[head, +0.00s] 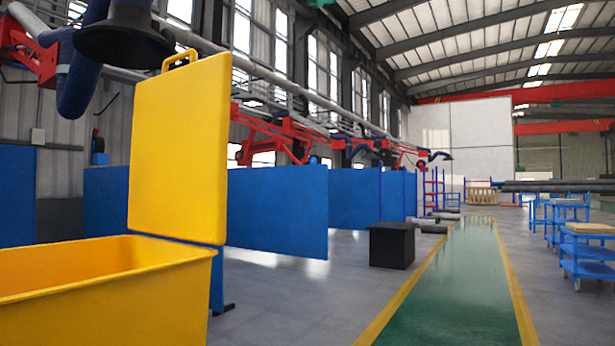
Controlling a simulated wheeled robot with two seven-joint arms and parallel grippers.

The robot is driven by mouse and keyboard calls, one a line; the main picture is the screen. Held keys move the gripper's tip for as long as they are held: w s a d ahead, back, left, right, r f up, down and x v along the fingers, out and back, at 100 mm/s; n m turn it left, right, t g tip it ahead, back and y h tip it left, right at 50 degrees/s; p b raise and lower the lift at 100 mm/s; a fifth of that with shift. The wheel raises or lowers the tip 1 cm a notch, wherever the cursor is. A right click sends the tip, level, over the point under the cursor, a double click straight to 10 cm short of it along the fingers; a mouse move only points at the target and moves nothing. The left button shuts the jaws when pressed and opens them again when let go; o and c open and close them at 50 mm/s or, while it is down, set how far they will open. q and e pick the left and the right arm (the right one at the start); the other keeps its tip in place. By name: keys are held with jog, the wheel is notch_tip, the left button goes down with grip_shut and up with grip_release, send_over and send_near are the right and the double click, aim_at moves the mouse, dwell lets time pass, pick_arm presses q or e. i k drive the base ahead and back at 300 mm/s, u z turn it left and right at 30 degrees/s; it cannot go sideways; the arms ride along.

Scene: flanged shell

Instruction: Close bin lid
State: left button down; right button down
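A yellow bin (110,300) stands at the lower left of the head view, cut off by the left and bottom edges. Its yellow lid (180,150) stands upright, raised above the bin's right end. A small yellow handle (180,58) sits on the lid's top edge. The bin's opening is uncovered, and I see its inner far wall but not its floor. Neither of my grippers shows in this view.
Blue partition panels (278,212) stand behind the bin. A black box (392,245) sits on the grey floor. A green walkway (470,285) with yellow edges runs away to the right of centre. Blue carts (588,250) stand at the right.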

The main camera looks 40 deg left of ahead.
aim_at(179, 152)
jog(key=u, duration=0.3)
jog(key=i, duration=2.4)
jog(key=u, duration=2)
jog(key=i, duration=1.25)
jog(key=u, duration=1.2)
